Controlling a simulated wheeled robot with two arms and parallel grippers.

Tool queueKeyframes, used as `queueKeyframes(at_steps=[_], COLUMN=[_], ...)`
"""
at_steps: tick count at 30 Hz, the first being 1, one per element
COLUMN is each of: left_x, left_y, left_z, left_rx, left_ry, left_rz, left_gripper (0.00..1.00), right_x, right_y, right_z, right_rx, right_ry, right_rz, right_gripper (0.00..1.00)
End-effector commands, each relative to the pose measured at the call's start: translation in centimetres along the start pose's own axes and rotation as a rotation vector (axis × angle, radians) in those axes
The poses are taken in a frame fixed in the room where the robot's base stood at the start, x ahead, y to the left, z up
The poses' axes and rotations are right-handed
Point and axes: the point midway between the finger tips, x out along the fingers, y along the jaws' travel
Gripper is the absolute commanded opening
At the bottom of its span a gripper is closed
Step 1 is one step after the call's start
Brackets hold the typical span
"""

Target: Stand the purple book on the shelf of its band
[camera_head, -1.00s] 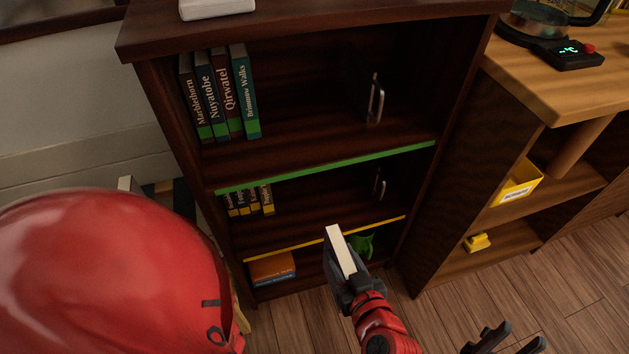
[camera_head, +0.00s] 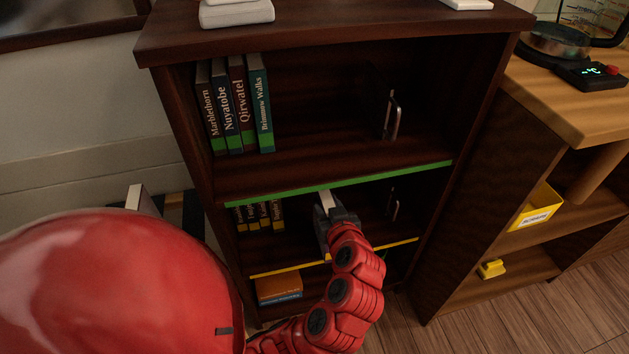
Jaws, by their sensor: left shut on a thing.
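My left gripper (camera_head: 333,217) is shut on a book (camera_head: 326,200), of which mainly the pale page edge shows; its cover colour is too dark to tell. It holds the book at the front opening of the middle shelf, above the yellow band (camera_head: 286,268) and just under the green-banded shelf edge. Whether the book touches the shelf board is hidden by my gripper and arm. Several yellow-marked books (camera_head: 262,216) stand at the left of that shelf, and a metal bookend (camera_head: 394,204) stands at its right. My right gripper is out of view.
The upper shelf has a green band (camera_head: 345,183), several green-marked books (camera_head: 264,105) and a bookend (camera_head: 391,117). An orange book (camera_head: 279,289) lies on the bottom shelf. A wooden unit with a yellow bin (camera_head: 536,207) stands at the right.

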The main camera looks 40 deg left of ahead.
Motion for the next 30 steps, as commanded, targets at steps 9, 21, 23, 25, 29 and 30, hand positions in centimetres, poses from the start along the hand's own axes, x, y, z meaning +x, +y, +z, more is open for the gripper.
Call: queueKeyframes(at_steps=[9,21,23,25,29,30], left_x=[5.7,10.0,10.5,10.6,10.6,10.5], left_y=[-0.2,-0.2,-0.1,-0.1,0.0,0.0], left_z=[-2.6,-4.3,-2.6,-2.2,-2.4,-2.4], left_rx=[0.0,-0.002,0.003,0.002,0.0,0.0], left_ry=[0.001,0.0,-0.001,0.001,0.003,0.003], left_rz=[-0.008,-0.007,-0.002,0.0,0.0,0.0], left_gripper=[0.0,0.0,0.0,0.0,0.0,0.0], right_x=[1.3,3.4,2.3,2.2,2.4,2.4], right_y=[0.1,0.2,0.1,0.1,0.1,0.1], right_z=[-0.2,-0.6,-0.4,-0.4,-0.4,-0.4], right_rx=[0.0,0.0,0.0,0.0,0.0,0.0], right_ry=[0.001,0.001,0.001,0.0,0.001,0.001], right_rz=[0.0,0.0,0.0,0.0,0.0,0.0], right_gripper=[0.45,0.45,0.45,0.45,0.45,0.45])
